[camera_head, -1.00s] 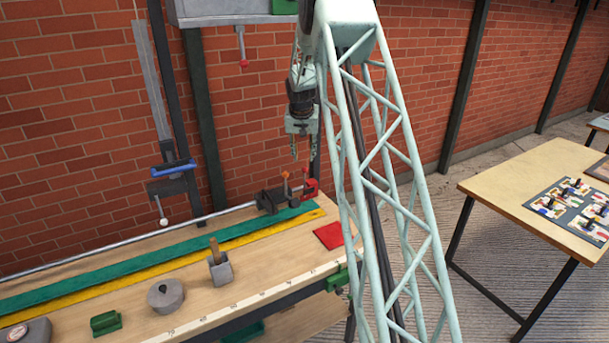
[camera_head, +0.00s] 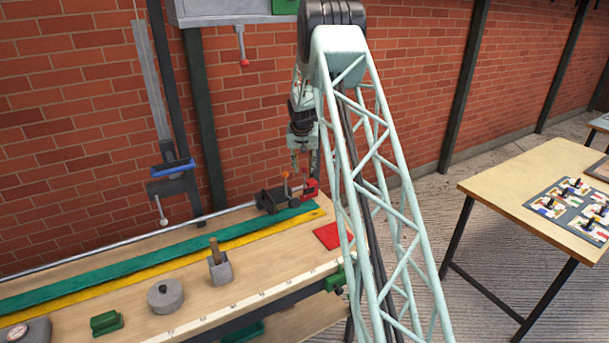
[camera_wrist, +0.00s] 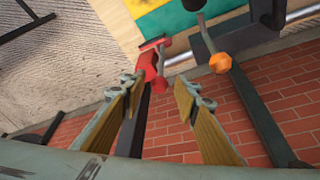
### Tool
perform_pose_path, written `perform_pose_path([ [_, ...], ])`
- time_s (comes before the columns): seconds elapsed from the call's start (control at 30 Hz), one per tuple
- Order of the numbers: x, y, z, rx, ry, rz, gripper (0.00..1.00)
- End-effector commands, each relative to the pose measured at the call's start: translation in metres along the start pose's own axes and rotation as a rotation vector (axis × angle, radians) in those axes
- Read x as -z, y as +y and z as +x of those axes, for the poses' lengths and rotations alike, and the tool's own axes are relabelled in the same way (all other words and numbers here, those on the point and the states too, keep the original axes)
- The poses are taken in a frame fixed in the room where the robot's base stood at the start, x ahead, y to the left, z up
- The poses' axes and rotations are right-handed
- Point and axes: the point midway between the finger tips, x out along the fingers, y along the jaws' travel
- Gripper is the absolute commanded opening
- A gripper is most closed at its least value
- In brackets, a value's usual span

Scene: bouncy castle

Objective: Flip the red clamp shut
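The red clamp (camera_head: 311,187) stands at the far right end of the workbench, beside a dark vise-like block (camera_head: 275,199) with an orange-tipped handle. In the wrist view the red clamp (camera_wrist: 152,62) has a red bar across its top and lies just beyond the fingertips. My gripper (camera_wrist: 163,88) is open, its two fingers apart with nothing between them. The left fingertip is very near the red clamp; I cannot tell whether they touch. In the head view my gripper (camera_head: 303,158) hangs just above the clamp, partly hidden by my arm.
The brick wall (camera_head: 250,120) is close behind.

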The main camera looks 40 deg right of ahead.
Motion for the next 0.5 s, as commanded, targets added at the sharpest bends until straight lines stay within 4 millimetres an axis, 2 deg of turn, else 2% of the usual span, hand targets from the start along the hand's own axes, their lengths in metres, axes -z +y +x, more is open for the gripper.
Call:
perform_pose_path([
  [0.2, -0.001, 0.000, 0.024, -0.001, -0.002, 0.000, 0.28],
  [0.5, -0.001, 0.000, 0.046, 0.000, -0.001, 0.000, 0.28],
])
